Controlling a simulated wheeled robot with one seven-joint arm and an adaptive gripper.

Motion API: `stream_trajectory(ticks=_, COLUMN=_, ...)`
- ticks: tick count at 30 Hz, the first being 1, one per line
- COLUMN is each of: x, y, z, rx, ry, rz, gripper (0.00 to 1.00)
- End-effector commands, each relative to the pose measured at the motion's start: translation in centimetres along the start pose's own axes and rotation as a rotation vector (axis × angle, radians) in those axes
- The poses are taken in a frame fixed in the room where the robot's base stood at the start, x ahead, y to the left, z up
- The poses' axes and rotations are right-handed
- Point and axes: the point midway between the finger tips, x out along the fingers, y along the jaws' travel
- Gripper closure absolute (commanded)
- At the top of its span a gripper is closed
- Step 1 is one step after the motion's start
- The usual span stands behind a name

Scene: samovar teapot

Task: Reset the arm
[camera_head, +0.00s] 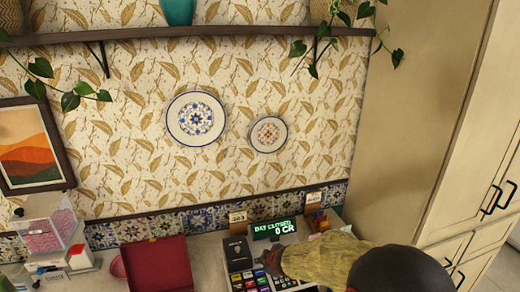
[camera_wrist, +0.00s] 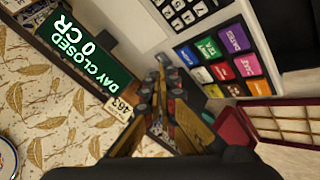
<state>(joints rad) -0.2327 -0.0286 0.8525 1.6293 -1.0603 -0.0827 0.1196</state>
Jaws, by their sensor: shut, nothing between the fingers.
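My gripper (camera_head: 268,262) is at the bottom of the head view, over the keys of a cash register (camera_head: 237,253). My arm reaches in from the bottom right and hides part of the register. In the wrist view my gripper (camera_wrist: 160,75) has its fingers together and empty, beside the register's coloured keys (camera_wrist: 222,62). I cannot tell whether the fingertips touch the register.
A dark red box (camera_head: 157,265) stands left of the register, and a clear dispenser with pink contents (camera_head: 45,232) stands farther left. Small price cards (camera_head: 238,220) stand behind the register. A shelf (camera_head: 200,32) and two plates (camera_head: 196,118) are on the wall. A tall cabinet (camera_head: 465,130) is at right.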

Motion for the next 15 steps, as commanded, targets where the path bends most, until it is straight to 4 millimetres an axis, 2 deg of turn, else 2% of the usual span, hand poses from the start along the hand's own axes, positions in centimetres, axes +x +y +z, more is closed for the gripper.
stream_trajectory(ticks=1, x=-0.1, y=-1.0, z=2.3, rx=0.034, ry=-0.067, rz=-0.009, gripper=1.00)
stream_trajectory(ticks=2, x=-0.4, y=-1.4, z=3.7, rx=0.061, ry=-0.112, rz=-0.012, gripper=1.00)
stream_trajectory(ticks=3, x=-1.5, y=-1.6, z=5.5, rx=0.107, ry=-0.177, rz=-0.009, gripper=1.00)
stream_trajectory(ticks=5, x=-4.0, y=-1.7, z=7.7, rx=0.183, ry=-0.268, rz=0.001, gripper=1.00)
stream_trajectory(ticks=8, x=-9.0, y=-2.0, z=10.9, rx=0.321, ry=-0.395, rz=0.013, gripper=1.00)
stream_trajectory(ticks=9, x=-11.2, y=-2.3, z=11.9, rx=0.379, ry=-0.437, rz=0.015, gripper=1.00)
stream_trajectory(ticks=11, x=-14.8, y=-3.0, z=13.3, rx=0.472, ry=-0.492, rz=0.015, gripper=1.00)
stream_trajectory(ticks=15, x=-23.5, y=-6.2, z=15.4, rx=0.700, ry=-0.575, rz=-0.008, gripper=1.00)
